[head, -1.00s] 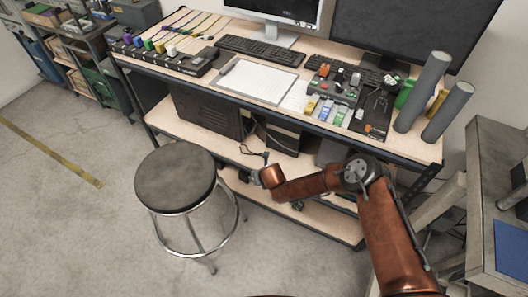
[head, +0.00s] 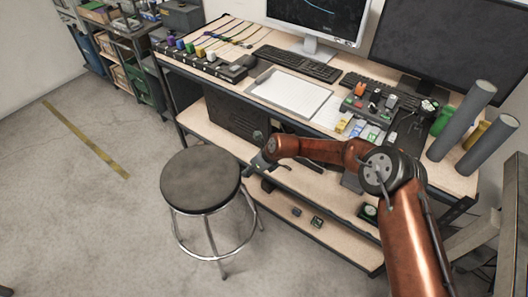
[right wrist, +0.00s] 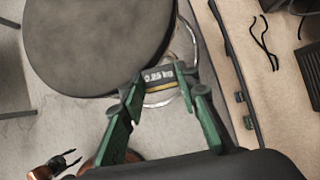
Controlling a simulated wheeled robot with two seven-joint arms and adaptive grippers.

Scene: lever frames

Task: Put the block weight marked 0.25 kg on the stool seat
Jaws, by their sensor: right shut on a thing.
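The round dark stool seat (head: 200,179) stands left of the bench in the head view and fills the upper left of the right wrist view (right wrist: 95,42). My right gripper (head: 252,170) is beside the seat's right edge. In the right wrist view its green fingers (right wrist: 160,84) are shut on the block weight (right wrist: 158,76), whose label reads 0.25 kg. The block shows at the seat's rim; I cannot tell its height over the seat. My left gripper (right wrist: 68,162) shows small at the lower left of the right wrist view, its dark fingers apart; it is out of the head view.
The bench (head: 300,228) has a lower shelf close to the right of my right gripper, with small objects on it. Its top holds keyboards, monitors and a white tray (head: 288,97). Open floor (head: 90,220) lies left of the stool.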

